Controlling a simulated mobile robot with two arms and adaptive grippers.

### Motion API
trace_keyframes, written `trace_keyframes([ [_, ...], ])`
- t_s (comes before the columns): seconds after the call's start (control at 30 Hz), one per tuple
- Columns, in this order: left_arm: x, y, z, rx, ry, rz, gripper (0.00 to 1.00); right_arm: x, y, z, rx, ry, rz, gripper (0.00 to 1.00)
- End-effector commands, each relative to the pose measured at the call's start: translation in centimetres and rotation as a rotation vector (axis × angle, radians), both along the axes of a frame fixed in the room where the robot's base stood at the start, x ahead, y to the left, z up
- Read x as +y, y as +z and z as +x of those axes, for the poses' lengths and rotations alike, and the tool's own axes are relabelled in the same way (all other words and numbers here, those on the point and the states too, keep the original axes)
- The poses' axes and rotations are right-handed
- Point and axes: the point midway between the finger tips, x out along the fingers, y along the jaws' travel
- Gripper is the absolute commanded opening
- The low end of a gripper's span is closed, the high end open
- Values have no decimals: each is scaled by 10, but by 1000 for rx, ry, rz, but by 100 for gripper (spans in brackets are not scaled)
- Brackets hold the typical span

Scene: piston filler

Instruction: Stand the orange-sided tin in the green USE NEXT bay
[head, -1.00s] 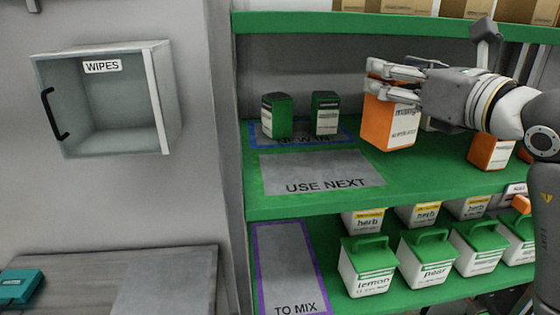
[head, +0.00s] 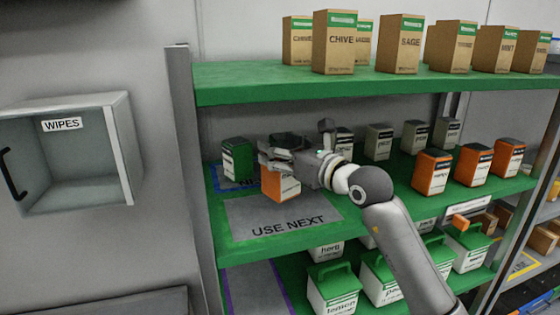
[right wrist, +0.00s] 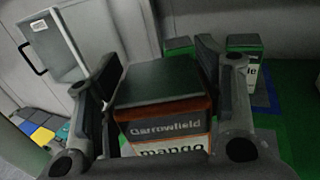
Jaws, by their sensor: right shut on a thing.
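The orange-sided tin (head: 281,188), with a dark lid and a white label, is in my right gripper (head: 270,157). The right wrist view shows the tin (right wrist: 163,120) upright between the fingers, its label reading "Garrowfield mango". The USE NEXT bay (head: 240,216) is a grey mat with lettering on the green middle shelf. In the head view the tin overlaps the mat's back part; whether its base touches cannot be told. My left gripper is not in view.
A green tin (head: 236,159) stands behind in the blue-edged bay. Orange tins (head: 432,172) stand to the right on the same shelf. The top shelf (head: 330,86) with brown boxes is close above my gripper. The mat's front is bare.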

Motion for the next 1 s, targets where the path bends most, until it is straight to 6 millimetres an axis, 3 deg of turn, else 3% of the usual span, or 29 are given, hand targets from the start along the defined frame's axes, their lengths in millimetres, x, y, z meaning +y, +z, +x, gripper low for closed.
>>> trace_keyframes([
  [0.37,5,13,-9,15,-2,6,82,1,-28,26,-5,-2,4,0],
  [0.57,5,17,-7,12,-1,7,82,1,-54,25,-7,-1,4,0],
  [0.97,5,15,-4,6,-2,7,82,1,-60,25,-9,0,5,0],
  [1.0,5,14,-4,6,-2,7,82,1,-63,25,-4,0,2,61],
])
